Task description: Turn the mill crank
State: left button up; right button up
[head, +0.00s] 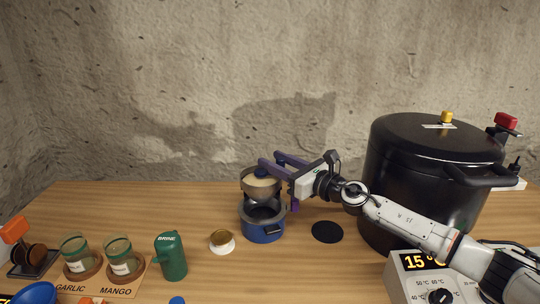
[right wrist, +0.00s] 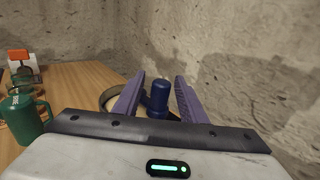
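The mill (head: 248,184) is a round metal bowl with pale contents, set above a blue pot (head: 262,231) near the middle of the table. The crank's dark blue knob (head: 261,172) stands up at the bowl. It also shows upright in the right wrist view (right wrist: 159,96). My right gripper (head: 269,160) reaches in from the right at the bowl's height. Its purple fingers are spread, one on each side of the knob in the right wrist view, with gaps visible. The rest of the crank is mostly hidden. My left gripper is not in view.
A large black canner (head: 415,165) and a temperature box (head: 425,285) stand at the right. A green brine jug (head: 171,257), two glass jars (head: 121,258) and a lidded white jar (head: 222,242) are at the left. A black disc (head: 327,232) lies right of the pot.

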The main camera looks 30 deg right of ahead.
jog(key=shift+x, duration=1.2)
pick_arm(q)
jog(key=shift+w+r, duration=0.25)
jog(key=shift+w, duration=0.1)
pick_arm(e)
grip_shut()
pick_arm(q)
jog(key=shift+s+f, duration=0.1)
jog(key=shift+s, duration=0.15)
pick_arm(e)
jog(key=shift+r, duration=0.1)
